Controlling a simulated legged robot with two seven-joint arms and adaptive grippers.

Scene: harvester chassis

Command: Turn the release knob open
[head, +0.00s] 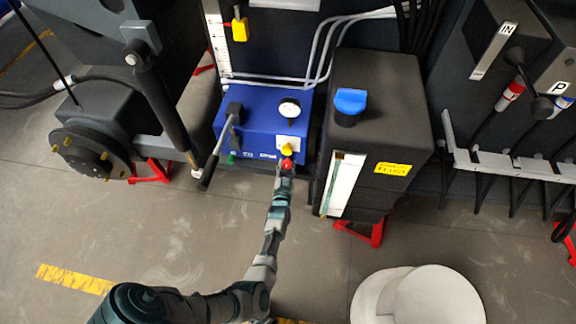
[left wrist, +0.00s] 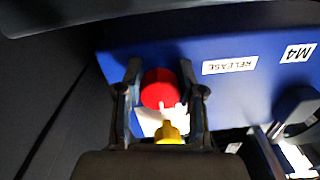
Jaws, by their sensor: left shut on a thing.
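The red release knob (head: 287,163) sits on the front face of the blue box (head: 262,108), just below a yellow part (head: 287,149). In the left wrist view the red knob (left wrist: 158,88) lies between the two fingers of my left gripper (left wrist: 160,78), which is shut on it. A white RELEASE label (left wrist: 230,65) is beside it on the blue face. In the head view my left gripper (head: 286,167) reaches the knob from the front. The knob's turn angle cannot be told. My right gripper is not in view.
A black lever (head: 218,150) juts from the blue box's left side, and a gauge (head: 289,108) is on its top. A black tank (head: 385,110) with a blue cap (head: 350,101) stands close on the right. The floor (head: 190,240) in front is open.

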